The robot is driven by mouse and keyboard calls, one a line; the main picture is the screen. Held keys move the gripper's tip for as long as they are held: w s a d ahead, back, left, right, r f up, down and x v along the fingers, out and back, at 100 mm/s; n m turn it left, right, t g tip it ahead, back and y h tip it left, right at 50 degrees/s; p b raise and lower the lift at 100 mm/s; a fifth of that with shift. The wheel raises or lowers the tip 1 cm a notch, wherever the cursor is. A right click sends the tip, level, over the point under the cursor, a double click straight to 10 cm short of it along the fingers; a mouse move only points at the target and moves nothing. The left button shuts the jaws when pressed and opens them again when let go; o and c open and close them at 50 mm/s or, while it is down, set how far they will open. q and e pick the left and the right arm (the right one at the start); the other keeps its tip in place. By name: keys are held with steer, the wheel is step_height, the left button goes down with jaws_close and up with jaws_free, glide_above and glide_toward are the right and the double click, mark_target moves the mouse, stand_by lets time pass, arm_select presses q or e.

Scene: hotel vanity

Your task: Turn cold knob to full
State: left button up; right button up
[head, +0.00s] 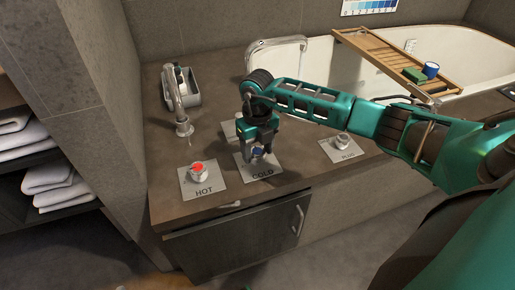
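The cold knob (257,153), with a blue top, stands on a metal plate (262,171) marked COLD on the brown vanity top. My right gripper (257,147) reaches in from the right and points down over the knob. Its fingers are at the knob and partly cover it. I cannot tell whether they touch or grip it. The faucet (181,115) stands behind and to the left. My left gripper is not in view.
The hot knob (198,173) with a red top is left of the cold one, and the plug knob (341,141) is to the right. A bathtub (470,55) with a wooden caddy (385,56) lies behind. Towel shelves (60,205) stand at the left.

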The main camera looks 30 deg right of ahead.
steer(key=c, duration=0.8)
steer(key=shift+n, duration=0.4)
steer(key=n, duration=0.2)
steer(key=shift+n, duration=0.4)
steer(key=n, duration=0.5)
steer(key=shift+n, duration=0.3)
steer(key=n, duration=0.4)
steer(key=shift+w, duration=0.1)
steer(key=shift+n+b, duration=0.4)
steer(key=shift+n, duration=2.1)
